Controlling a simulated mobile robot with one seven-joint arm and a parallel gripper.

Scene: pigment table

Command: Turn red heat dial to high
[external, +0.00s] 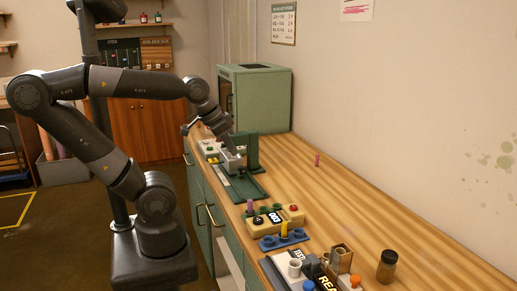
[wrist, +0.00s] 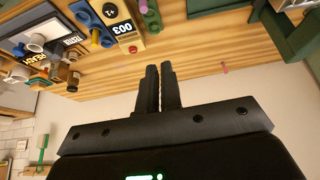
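A small red knob (external: 293,208) sits on the right end of a yellow box marked 003 (external: 262,227). I cannot tell whether it is the red heat dial, and no high mark is readable. The red knob also shows in the wrist view (wrist: 132,49), up and left of the fingertips and apart from them. My gripper (external: 236,150) is over the farther part of the counter, near a grey block and a green stand. In the wrist view my gripper's fingers (wrist: 160,68) are together with nothing seen between them.
A green stand (external: 253,152) rises beside my gripper. A blue rack (external: 284,241) with a yellow peg and several cups and blocks are nearer on the counter. A brown jar (external: 386,266) stands at the right. The counter along the wall (external: 350,210) is mostly clear.

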